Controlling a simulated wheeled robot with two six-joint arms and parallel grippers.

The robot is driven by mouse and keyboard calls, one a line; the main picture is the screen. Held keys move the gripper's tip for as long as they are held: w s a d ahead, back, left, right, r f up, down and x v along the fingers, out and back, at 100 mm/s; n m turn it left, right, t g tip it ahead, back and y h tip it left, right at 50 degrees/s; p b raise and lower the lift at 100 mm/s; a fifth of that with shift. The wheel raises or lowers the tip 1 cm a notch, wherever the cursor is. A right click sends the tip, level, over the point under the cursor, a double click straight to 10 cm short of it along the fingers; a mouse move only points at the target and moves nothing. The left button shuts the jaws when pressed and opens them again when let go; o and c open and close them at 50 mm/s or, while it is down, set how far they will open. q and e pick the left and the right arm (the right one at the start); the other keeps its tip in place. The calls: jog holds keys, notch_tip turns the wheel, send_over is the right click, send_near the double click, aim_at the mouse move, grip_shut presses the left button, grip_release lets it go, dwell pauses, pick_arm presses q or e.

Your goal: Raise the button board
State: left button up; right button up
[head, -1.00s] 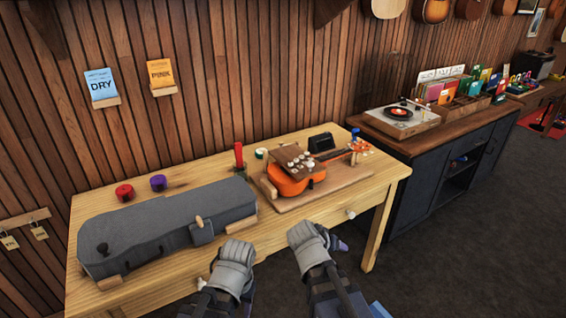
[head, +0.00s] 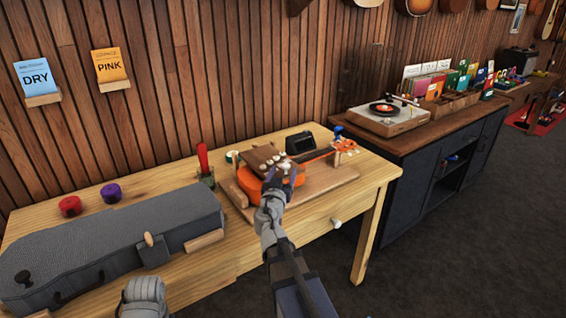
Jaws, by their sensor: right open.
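The button board (head: 262,157) is a small brown board with several pale round buttons. It lies tilted over the body of an orange ukulele (head: 260,192), which rests on a wooden base board (head: 318,187) on the table. My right gripper (head: 281,177) is open, its fingertips at the near right edge of the button board, over the ukulele. I cannot tell whether they touch it. The gripper and forearm hide part of the ukulele. My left gripper (head: 143,297) is low at the bottom edge, near the grey case; its fingers are hidden.
A long grey instrument case (head: 110,245) fills the left of the table (head: 240,262). A red upright cylinder (head: 203,160) stands left of the ukulele, and a small dark screen (head: 300,144) stands behind it. Red (head: 70,206) and purple (head: 111,193) round pieces sit behind the case.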

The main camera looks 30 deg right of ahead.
aim_at(288, 161)
jog(key=x, duration=0.7)
jog(key=shift+w+d, duration=0.1)
jog(key=shift+d, duration=0.15)
grip_shut()
dwell(1.1)
